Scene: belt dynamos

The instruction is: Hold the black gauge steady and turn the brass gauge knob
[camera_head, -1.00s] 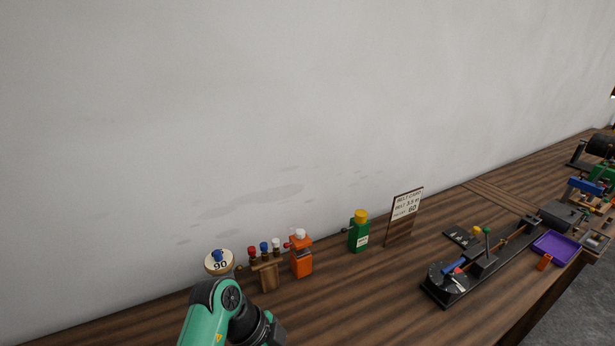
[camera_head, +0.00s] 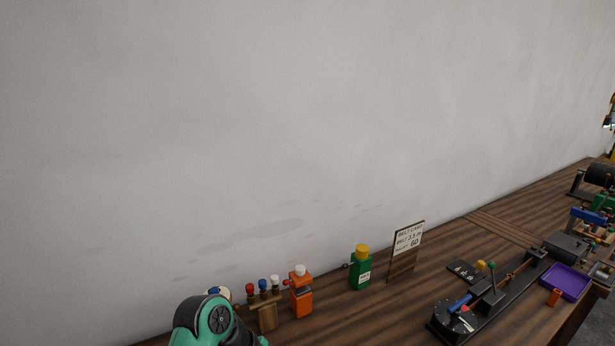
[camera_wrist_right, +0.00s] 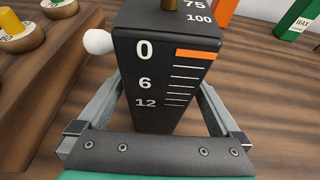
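In the right wrist view the black gauge (camera_wrist_right: 150,88) stands in the middle. Its front face has white marks 0, 6 and 12 and an orange bar at the 0 line. Its top face shows 75 and 100. A brass-brown post (camera_wrist_right: 169,4) on top is cut off by the upper edge. A white ball (camera_wrist_right: 98,42) sticks out at its left side. My right gripper (camera_wrist_right: 163,90) has one finger on each side of the gauge; whether both press on it I cannot tell. The head view shows neither the gauge nor my left gripper.
In the head view an orange block (camera_head: 301,302), a green block with yellow cap (camera_head: 360,273), a belt card (camera_head: 405,245) and a black dial assembly (camera_head: 460,318) stand on the wooden bench. A purple tray (camera_head: 566,282) lies at right. Wooden discs (camera_wrist_right: 20,38) show in the wrist view.

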